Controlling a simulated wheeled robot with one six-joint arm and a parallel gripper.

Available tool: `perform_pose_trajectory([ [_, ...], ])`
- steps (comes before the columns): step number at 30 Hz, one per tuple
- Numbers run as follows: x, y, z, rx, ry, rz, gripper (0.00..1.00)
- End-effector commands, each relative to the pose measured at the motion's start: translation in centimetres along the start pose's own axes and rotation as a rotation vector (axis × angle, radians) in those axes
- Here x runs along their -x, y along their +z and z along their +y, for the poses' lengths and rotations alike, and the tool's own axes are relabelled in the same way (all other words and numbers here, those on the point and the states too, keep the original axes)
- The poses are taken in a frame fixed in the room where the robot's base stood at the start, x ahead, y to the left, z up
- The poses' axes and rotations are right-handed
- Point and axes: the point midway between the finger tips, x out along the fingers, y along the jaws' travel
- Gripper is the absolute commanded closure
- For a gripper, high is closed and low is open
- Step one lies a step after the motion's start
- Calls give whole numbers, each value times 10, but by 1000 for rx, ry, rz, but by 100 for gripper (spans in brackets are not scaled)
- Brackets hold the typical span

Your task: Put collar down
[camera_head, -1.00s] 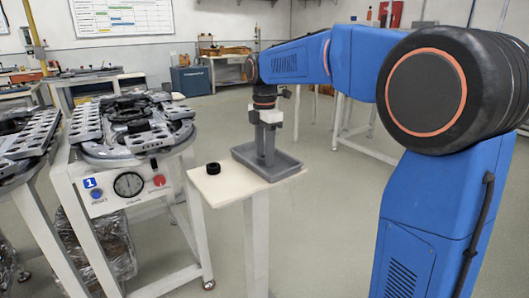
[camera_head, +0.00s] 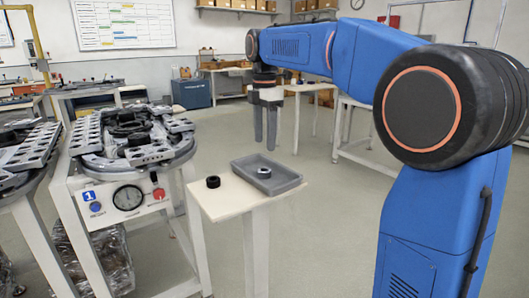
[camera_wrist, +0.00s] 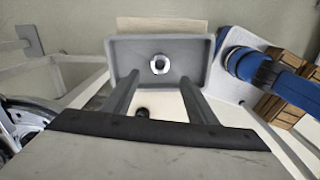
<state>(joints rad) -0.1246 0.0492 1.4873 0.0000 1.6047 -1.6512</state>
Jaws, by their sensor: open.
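The collar (camera_head: 263,172), a small silver ring with a dark centre, lies in the grey tray (camera_head: 285,185) on the small pale table. In the wrist view the collar (camera_wrist: 159,64) sits on the tray floor, near the middle, apart from the tray walls. My gripper (camera_head: 265,147) is above the tray with its fingers pointing down. Its two fingers are apart and empty in the wrist view (camera_wrist: 157,90). The collar is beyond the fingertips and not touched by them.
A black ring (camera_head: 213,182) stands on the table (camera_head: 232,202) left of the tray. Further left is a workstation with a gauge panel (camera_head: 128,197) and dark fixtures on top. Open floor lies right of the table.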

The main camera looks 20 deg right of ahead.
Motion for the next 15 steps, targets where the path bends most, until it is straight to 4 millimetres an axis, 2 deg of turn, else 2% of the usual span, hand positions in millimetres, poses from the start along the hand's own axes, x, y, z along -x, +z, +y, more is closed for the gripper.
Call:
perform_pose_trajectory([
  [6,21,0,0,0,-1,0,48],
  [15,25,0,-6,-21,5,0,48],
])
